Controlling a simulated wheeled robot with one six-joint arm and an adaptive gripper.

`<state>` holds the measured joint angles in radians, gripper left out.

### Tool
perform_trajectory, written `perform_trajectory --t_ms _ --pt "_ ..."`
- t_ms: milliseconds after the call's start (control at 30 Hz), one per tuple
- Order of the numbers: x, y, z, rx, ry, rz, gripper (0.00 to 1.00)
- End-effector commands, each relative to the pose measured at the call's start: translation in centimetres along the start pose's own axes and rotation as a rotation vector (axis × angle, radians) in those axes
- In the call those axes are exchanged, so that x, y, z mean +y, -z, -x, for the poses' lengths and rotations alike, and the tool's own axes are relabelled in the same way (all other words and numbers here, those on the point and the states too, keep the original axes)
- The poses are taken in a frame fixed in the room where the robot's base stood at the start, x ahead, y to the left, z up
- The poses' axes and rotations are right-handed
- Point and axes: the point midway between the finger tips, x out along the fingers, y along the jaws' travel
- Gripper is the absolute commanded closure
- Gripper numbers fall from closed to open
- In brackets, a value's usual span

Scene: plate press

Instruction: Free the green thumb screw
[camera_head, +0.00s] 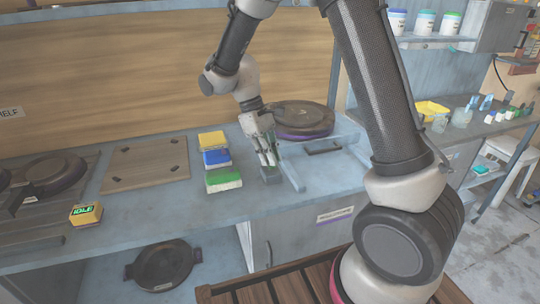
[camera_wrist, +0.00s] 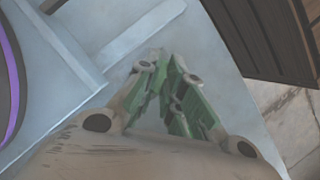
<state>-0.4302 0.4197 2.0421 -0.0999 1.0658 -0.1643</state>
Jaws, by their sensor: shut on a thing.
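My gripper (camera_head: 267,161) points down at the blue-grey bench, just above a small dark grey block (camera_head: 271,175). In the wrist view my gripper (camera_wrist: 168,82) has its fingers close together, with green surfaces between and along them. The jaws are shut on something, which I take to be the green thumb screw. Its outline is not distinct from the fingers, and its head and thread are hidden. I cannot tell whether it is still seated in the block.
A pale bar (camera_head: 291,174) stands right of the gripper. A round dark plate with a purple rim (camera_head: 303,120) lies behind. Yellow, blue and green-topped blocks (camera_head: 223,180) are close on the left. A wooden board (camera_head: 146,165) and an IDLE box (camera_head: 86,213) are farther left.

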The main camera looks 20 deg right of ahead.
Motion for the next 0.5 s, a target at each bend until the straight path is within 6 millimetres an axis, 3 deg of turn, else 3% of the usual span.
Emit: perform_trajectory --t_ms 500 --pt "-0.3 -0.02 0.03 0.002 -0.189 0.453 1.0"
